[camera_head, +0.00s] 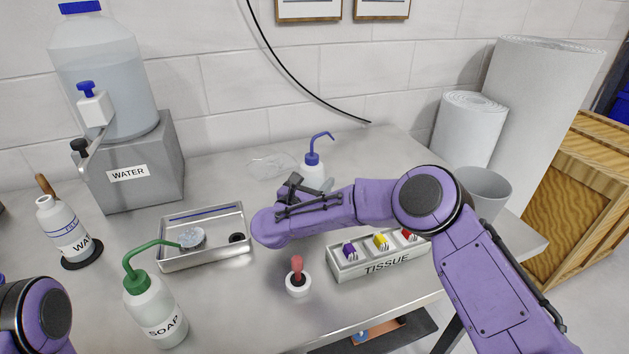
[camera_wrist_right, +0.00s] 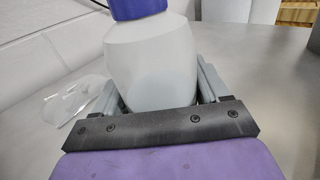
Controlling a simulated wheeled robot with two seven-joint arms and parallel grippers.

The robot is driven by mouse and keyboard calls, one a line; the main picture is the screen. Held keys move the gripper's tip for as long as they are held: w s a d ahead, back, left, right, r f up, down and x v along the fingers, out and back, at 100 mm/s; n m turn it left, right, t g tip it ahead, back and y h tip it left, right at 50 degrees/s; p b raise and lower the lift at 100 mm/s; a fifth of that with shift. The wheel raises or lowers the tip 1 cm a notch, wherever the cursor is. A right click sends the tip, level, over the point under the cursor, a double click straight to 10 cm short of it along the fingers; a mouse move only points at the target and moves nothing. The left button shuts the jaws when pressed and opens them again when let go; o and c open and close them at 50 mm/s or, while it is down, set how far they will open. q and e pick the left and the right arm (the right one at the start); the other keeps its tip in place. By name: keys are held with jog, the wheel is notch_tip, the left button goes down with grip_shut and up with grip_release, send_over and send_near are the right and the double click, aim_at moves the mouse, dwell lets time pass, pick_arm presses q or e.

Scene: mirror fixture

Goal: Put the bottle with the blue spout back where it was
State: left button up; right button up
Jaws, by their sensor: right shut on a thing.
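The bottle with the blue spout (camera_head: 313,170) is white, with a blue cap and a bent blue tube. It is upright at the back middle of the grey table (camera_head: 225,300). My right gripper (camera_head: 318,184) is shut around its body. The right wrist view shows the white bottle (camera_wrist_right: 152,62) between the two grey fingers (camera_wrist_right: 158,98), with its blue cap cut off at the top. Its bottom is hidden by the gripper, so I cannot tell whether it touches the table. At the lower left only a link of my left arm shows; its gripper is out of view.
A crumpled clear sheet (camera_head: 268,165) lies left of the bottle. White rolls (camera_head: 468,130) and a grey bin (camera_head: 488,190) are right.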

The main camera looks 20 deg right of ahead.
jog(key=shift+o, duration=1.3)
jog(key=shift+s+f, duration=0.1)
jog(key=o, duration=0.4)
jog(key=shift+r, duration=0.4)
jog(key=b+v, duration=0.3)
jog(key=v, duration=0.8)
jog(key=shift+a+f+b, duration=0.15)
jog(key=shift+f+b, duration=0.05)
jog(key=shift+b, duration=0.15)
jog(key=shift+s+a, duration=0.25)
jog(key=shift+s, duration=0.05)
jog(key=shift+r, duration=0.1)
